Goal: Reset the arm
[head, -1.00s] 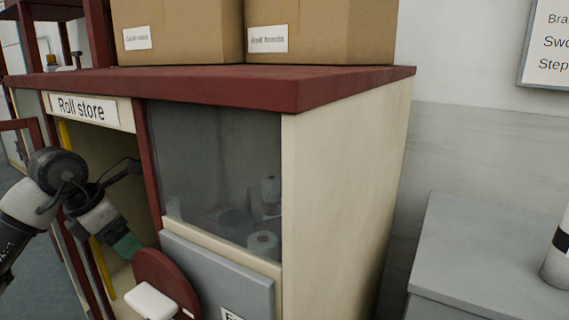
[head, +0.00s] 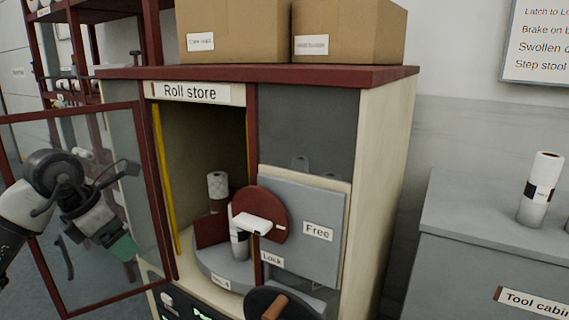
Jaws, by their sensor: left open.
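My left arm comes in from the left. Its gripper (head: 95,252) points down with the jaws apart and nothing between them, one teal pad showing. It appears in front of the open glass door (head: 118,215) of the roll store, left of the opening. My right gripper is not in view.
Boxes (head: 350,30) sit on top. A tool cabinet (head: 455,265) bears a roll (head: 540,190).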

